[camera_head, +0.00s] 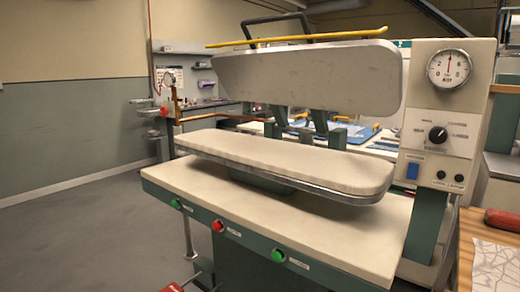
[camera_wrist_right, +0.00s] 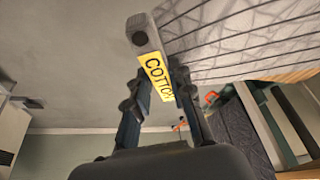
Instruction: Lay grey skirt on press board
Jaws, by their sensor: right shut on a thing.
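The press board (camera_head: 290,160) is a long, pale padded board in the head view, under the raised upper press plate (camera_head: 310,80). Its top is bare. In the right wrist view my right gripper (camera_wrist_right: 165,90) is shut on a grey bar-like piece (camera_wrist_right: 143,38) with a yellow label reading COTTON. What this piece belongs to is unclear. A dark grey ribbed surface (camera_wrist_right: 245,125) shows beside the gripper; I cannot tell if it is the grey skirt. No skirt can be made out in the head view. Neither gripper shows in the head view.
A pale shelf (camera_head: 300,225) with red and green buttons lies below the board. A control panel (camera_head: 440,110) with a gauge stands at its right. A wooden table (camera_head: 467,245) at lower right bears a patterned cloth (camera_head: 493,265) and a red object (camera_head: 502,221). Floor at left is clear.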

